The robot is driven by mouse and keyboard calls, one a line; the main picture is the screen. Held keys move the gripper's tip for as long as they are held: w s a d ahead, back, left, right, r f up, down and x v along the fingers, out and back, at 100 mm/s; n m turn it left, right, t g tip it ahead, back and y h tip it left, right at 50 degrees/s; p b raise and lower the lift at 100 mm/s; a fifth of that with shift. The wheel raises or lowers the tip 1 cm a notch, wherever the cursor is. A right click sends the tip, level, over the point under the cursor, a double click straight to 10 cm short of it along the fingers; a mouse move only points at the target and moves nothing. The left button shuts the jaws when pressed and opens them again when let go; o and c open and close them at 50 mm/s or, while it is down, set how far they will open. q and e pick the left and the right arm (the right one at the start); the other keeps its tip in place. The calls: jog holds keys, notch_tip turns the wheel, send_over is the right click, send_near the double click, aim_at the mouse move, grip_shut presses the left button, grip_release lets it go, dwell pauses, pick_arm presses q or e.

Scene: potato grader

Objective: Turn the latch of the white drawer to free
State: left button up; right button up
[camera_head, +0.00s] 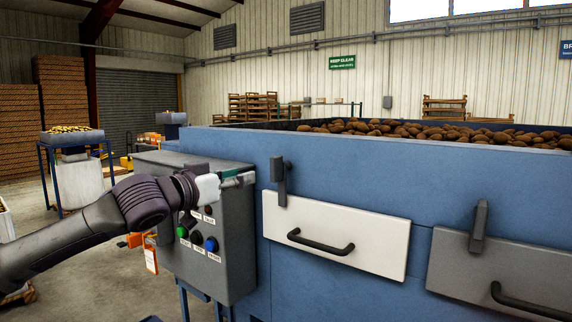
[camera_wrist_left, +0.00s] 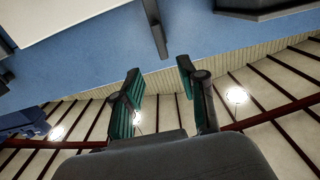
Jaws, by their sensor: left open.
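The white drawer (camera_head: 335,225) is shut in the blue machine front, with a black bar handle (camera_head: 320,243). Its dark grey latch (camera_head: 281,182) stands upright at the upper left, its lower end overlapping the drawer's top edge. My left gripper (camera_head: 243,179) is just left of the latch, apart from it, partly in front of the control box. In the left wrist view the open green-padded fingers (camera_wrist_left: 158,85) have nothing between them; the latch (camera_wrist_left: 156,28) lies beyond their tips, and the white drawer (camera_wrist_left: 60,14) shows at upper left. My right gripper does not show.
A grey control box (camera_head: 215,235) with coloured buttons stands left of the drawer, close under my left arm. A grey drawer (camera_head: 500,272) with its own upright latch (camera_head: 479,226) is at right. Potatoes (camera_head: 420,132) fill the bin above.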

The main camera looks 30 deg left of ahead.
aim_at(272, 166)
pick_arm(q)
jog(key=w+p, duration=0.3)
jog(key=w, duration=0.1)
jog(key=w+p, duration=0.3)
jog(key=w, duration=0.1)
jog(key=w+p, duration=0.3)
jog(key=w, duration=0.1)
jog(key=shift+w+d+r, duration=0.15)
jog(key=shift+d, duration=0.25)
jog(key=shift+w, duration=0.45)
jog(key=shift+d, duration=0.1)
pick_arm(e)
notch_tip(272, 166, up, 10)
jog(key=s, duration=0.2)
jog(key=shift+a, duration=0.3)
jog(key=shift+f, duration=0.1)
pick_arm(q)
grip_shut()
